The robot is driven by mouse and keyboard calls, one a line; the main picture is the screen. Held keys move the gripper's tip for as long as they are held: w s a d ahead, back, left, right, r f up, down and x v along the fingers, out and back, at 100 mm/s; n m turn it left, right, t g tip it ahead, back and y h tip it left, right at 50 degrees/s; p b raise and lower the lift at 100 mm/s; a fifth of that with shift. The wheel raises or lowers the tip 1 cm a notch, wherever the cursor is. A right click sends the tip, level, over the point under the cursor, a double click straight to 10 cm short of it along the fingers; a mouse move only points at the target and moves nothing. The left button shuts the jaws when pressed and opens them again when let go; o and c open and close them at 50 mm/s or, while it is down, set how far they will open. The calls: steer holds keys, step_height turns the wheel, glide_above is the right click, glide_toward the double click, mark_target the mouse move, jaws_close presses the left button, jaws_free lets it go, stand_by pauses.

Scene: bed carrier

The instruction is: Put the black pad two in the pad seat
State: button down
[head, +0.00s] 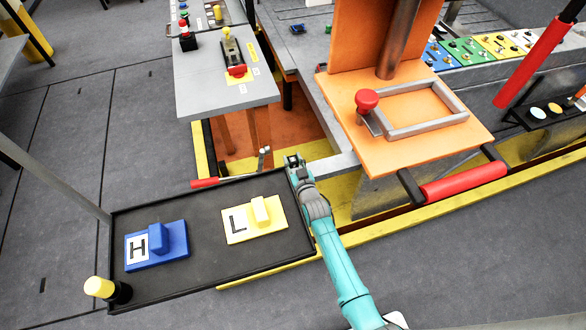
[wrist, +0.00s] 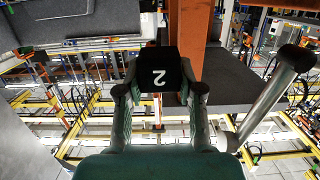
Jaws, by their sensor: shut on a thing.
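My gripper (head: 293,161) is raised near the right end of the black tray in the head view. In the wrist view my gripper (wrist: 160,90) is shut on the black pad two (wrist: 158,70), a dark block with a white 2 that appears upside down. The pad is between both fingers, clear of any surface. I cannot tell for certain which part is the pad seat.
A black tray (head: 200,255) holds a blue H block (head: 157,247) and a yellow L block (head: 255,219). An orange plate (head: 400,155) with a metal frame (head: 430,126) and a red knob (head: 367,101) stands to the right. A grey table (head: 205,95) is behind.

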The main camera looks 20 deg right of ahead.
steer(key=shift+d+f, duration=0.1)
steer(key=shift+f, duration=2.2)
steer(key=c, duration=0.7)
jaws_free()
steer(key=shift+c, duration=0.2)
steer(key=s+r, duration=0.1)
steer(key=s, duration=1.1)
steer(key=shift+r, duration=0.4)
